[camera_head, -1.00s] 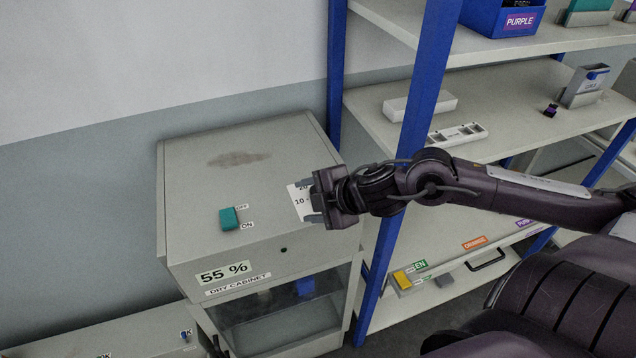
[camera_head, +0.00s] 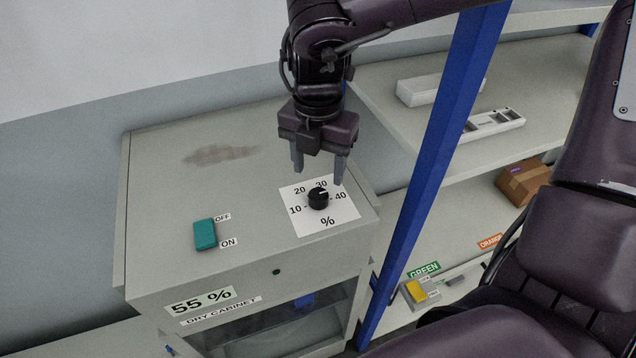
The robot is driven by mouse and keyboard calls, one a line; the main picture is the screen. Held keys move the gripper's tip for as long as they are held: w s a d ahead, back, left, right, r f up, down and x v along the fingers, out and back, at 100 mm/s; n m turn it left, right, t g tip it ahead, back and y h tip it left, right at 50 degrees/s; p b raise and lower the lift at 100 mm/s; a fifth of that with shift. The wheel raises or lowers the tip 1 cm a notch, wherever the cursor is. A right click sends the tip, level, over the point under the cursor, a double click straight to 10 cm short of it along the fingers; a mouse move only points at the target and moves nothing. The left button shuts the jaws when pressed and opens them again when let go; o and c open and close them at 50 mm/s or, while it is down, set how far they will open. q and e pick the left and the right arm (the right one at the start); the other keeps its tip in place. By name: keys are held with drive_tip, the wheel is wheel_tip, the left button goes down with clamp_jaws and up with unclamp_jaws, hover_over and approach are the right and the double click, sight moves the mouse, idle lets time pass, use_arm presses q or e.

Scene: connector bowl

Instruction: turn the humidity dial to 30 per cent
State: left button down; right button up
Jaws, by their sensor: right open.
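The humidity dial (camera_head: 318,199) is a small black knob on a white card (camera_head: 341,218) marked 10, 20, 30, 40 and %. It sits on top of the grey dry cabinet (camera_head: 160,245), near its right side. A small light mark shows on the knob's upper side, roughly toward the 30; its exact setting is too small to tell. My right gripper (camera_head: 319,175) is open and empty, pointing down, its two fingers above and just behind the knob in the picture. Whether they touch anything is not clear; they look apart from the knob. My left gripper is out of view.
A teal switch (camera_head: 205,234) stands beside OFF and ON labels on the cabinet top. A label (camera_head: 201,302) on the front reads 55 %. A blue shelf post (camera_head: 436,160) rises right of the cabinet, with shelves behind it. The cabinet's left top is mostly clear.

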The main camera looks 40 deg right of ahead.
sight(318, 193)
wheel_tip(318, 193, down, 5)
drive_tip(key=shift+s+p, duration=0.1)
drive_tip(key=shift+p, duration=0.65)
drive_tip(key=shift+f, duration=0.55)
drive_tip(key=c, duration=1)
drive_tip(key=shift+o, duration=0.2)
